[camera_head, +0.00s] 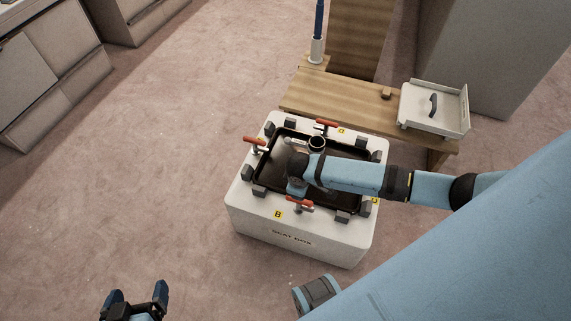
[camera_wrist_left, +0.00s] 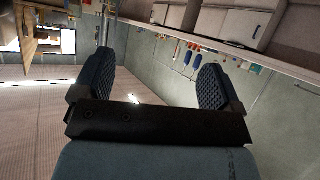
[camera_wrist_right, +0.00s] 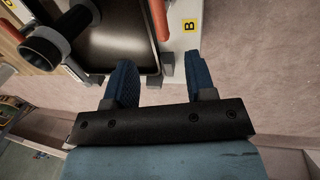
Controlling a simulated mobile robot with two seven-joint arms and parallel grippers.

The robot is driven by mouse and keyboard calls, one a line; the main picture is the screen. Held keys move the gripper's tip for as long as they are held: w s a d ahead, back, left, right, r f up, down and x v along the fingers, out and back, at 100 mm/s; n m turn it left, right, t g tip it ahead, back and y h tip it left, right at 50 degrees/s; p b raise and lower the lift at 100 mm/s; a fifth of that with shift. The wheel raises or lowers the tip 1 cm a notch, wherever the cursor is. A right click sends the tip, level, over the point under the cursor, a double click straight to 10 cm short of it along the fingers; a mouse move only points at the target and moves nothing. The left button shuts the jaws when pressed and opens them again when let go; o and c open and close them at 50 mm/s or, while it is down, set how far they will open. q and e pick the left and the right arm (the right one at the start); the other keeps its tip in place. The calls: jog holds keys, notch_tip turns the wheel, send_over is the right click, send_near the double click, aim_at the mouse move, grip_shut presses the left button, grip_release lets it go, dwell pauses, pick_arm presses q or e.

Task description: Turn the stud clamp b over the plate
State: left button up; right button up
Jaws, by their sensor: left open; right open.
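Stud clamp b has a red handle (camera_head: 299,203) at the front edge of the white seat box, beside the yellow B label (camera_head: 278,214). The dark plate (camera_head: 270,170) lies on top of the box. In the right wrist view the red handle (camera_wrist_right: 158,18) runs along the plate's edge, ahead of the gap between my right fingers. My right gripper (camera_wrist_right: 160,72) is open and empty, above the box; in the head view my arm mostly hides it. My left gripper (camera_head: 136,293) is open and empty, low and left, away from the box.
Other red-handled clamps (camera_head: 255,145) (camera_head: 326,125) and several grey blocks stand around the plate. A black ring-topped tube (camera_head: 316,143) rises from it. Behind is a wooden bench (camera_head: 340,98) with a white tray (camera_head: 450,105). The floor to the left is free.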

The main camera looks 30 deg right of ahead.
jog(key=f, duration=0.1)
jog(key=b, duration=0.3)
send_over(300, 205)
notch_tip(300, 205, down, 5)
notch_tip(300, 205, down, 6)
jog(key=shift+w+d+f+b, duration=0.1)
jog(key=shift+f+b, duration=0.05)
jog(key=shift+b, duration=0.8)
jog(key=shift+w+d+f, duration=0.1)
jog(key=shift+d+f, duration=0.05)
jog(key=shift+f, duration=0.45)
pick_arm(q)
jog(key=w+d+r+t+h, duration=0.2)
jog(key=d+r+t, duration=0.1)
jog(key=r, duration=0.3)
jog(key=shift+w+d+r+t, duration=0.15)
jog(key=shift+d+t, duration=0.05)
jog(key=shift+t, duration=0.1)
pick_arm(e)
jog(key=shift+c, duration=0.2)
jog(key=c, duration=0.8)
